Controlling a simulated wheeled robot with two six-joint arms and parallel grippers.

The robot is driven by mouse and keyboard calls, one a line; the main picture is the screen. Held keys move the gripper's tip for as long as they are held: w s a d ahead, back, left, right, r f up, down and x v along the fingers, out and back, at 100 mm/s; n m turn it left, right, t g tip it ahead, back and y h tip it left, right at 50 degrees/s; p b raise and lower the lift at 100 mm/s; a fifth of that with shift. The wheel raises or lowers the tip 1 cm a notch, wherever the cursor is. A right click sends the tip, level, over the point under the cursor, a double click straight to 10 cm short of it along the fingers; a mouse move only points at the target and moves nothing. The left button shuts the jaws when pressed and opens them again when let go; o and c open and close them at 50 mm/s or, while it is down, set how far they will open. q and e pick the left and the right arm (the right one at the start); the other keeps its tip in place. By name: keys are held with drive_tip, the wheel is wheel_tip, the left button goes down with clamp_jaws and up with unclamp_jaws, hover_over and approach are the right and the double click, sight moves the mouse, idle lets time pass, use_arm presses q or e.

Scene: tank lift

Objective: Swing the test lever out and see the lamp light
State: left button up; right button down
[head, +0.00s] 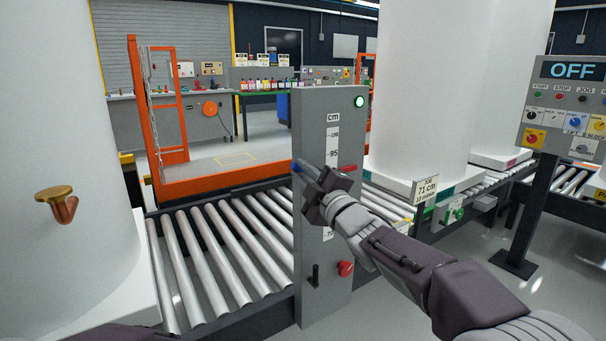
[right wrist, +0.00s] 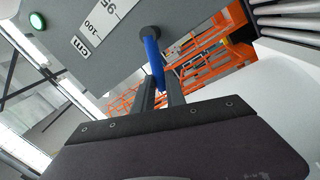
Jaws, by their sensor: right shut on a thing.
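The test lever shows in the right wrist view as a blue grip (right wrist: 154,62) on a dark round pivot, standing out from the side of the grey post. Its blue end (head: 297,167) also shows in the head view at the post's left edge. My right gripper (head: 308,176) is shut on the lever, with its two fingers on either side of the blue grip. The lamp (head: 360,101) at the top of the post glows bright green. It also shows green in the right wrist view (right wrist: 37,21). My left gripper is out of view.
The grey post (head: 320,247) carries a cm scale, a red pointer (head: 347,168), a black lever (head: 315,275) and a red knob (head: 346,268). A roller conveyor (head: 222,250) and orange frame (head: 228,185) are to its left. Large white tanks (head: 420,90) stand around. A panel reads OFF (head: 573,70).

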drive_tip(key=c, duration=1.4)
unclamp_jaws()
drive_tip(key=shift+o, duration=0.2)
drive_tip(key=p+v, duration=0.1)
drive_tip(key=v, duration=0.8)
